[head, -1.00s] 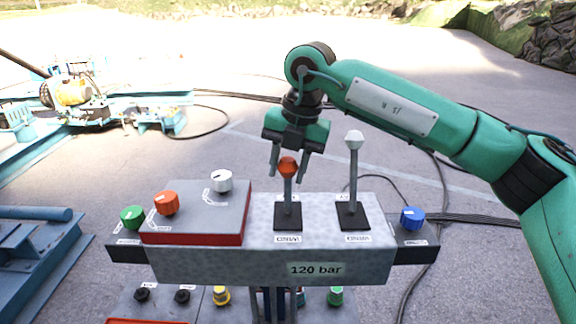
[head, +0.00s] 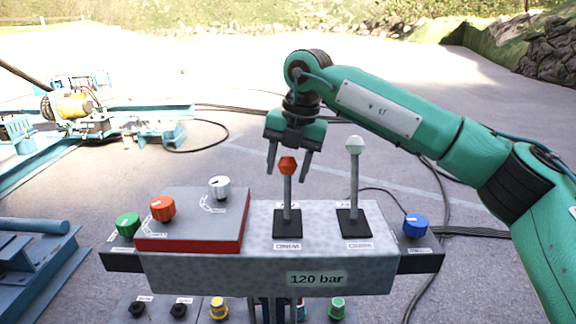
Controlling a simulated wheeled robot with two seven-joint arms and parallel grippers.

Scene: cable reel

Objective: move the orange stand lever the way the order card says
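The orange stand lever (head: 287,168) rises upright from a black base plate on the grey control stand (head: 220,270). My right gripper (head: 289,174) is open just above and behind the orange knob, with one finger on each side of it in the picture. I cannot tell whether the fingers touch the knob. A lever with a white knob (head: 354,146) stands to the right. My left gripper is not in view. No order card can be made out.
A raised panel (head: 195,215) with a red edge carries orange and white knobs. A green knob (head: 127,224) is at the left and a blue knob (head: 415,225) at the right. Cables lie on the ground behind. Blue machinery (head: 35,250) stands at the left.

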